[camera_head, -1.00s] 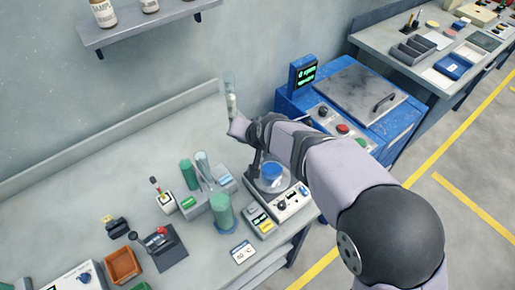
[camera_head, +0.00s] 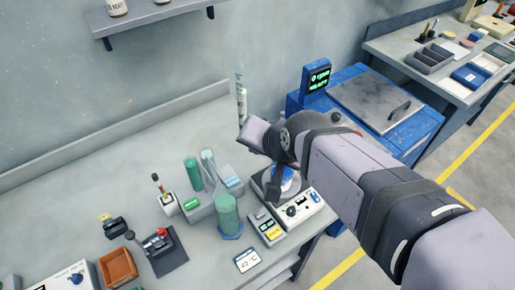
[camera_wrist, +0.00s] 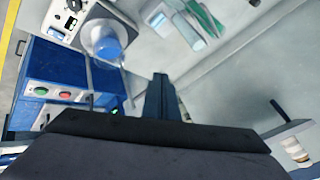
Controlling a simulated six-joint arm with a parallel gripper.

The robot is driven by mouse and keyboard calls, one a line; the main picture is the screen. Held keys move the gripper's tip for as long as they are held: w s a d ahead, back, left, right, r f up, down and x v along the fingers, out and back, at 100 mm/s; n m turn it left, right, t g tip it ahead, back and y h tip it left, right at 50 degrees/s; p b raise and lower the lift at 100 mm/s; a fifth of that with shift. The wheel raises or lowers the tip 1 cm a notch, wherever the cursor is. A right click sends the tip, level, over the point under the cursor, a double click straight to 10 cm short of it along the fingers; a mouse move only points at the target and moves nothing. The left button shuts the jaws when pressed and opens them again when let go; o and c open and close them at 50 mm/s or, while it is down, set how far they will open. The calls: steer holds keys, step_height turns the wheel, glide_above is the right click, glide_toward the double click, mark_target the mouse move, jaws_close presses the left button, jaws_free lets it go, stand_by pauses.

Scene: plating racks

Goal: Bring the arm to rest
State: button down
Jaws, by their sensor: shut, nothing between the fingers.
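My gripper (camera_wrist: 160,82) shows in the wrist view as dark fingers close together, with nothing between them. It is raised above the bench, and the wrist view looks past it to the bench and the wall.
A blue machine (camera_head: 425,135) with a lid stands right of the bench (camera_head: 110,175). Green cylinders (camera_head: 228,212), an orange tray (camera_head: 117,267) and a black stand (camera_head: 166,258) occupy the bench. A clear tube (camera_head: 241,100) rises behind my wrist. A shelf (camera_head: 150,17) is on the wall.

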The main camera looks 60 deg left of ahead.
steer(key=shift+s+d+r, duration=0.1)
steer(key=shift+d+r, duration=0.05)
steer(key=shift+r, duration=0.05)
steer(key=s+d+f+n+h, duration=0.2)
steer(key=d+f+n+h, duration=0.4)
steer(key=d+f, duration=0.85)
steer(key=w+d+m, duration=0.3)
steer(key=d+m, duration=0.1)
steer(key=d, duration=0.8)
steer(key=w+d+f+m+h, duration=0.1)
steer(key=w+d+m, duration=0.3)
steer(key=d, duration=0.9)
steer(key=w+d+f+m+g, duration=0.1)
steer(key=w+d+m, duration=0.3)
steer(key=d, duration=0.8)
steer(key=shift+d+m+h, duration=0.25)
steer(key=shift+m+h, duration=0.15)
steer(key=shift+m, duration=0.2)
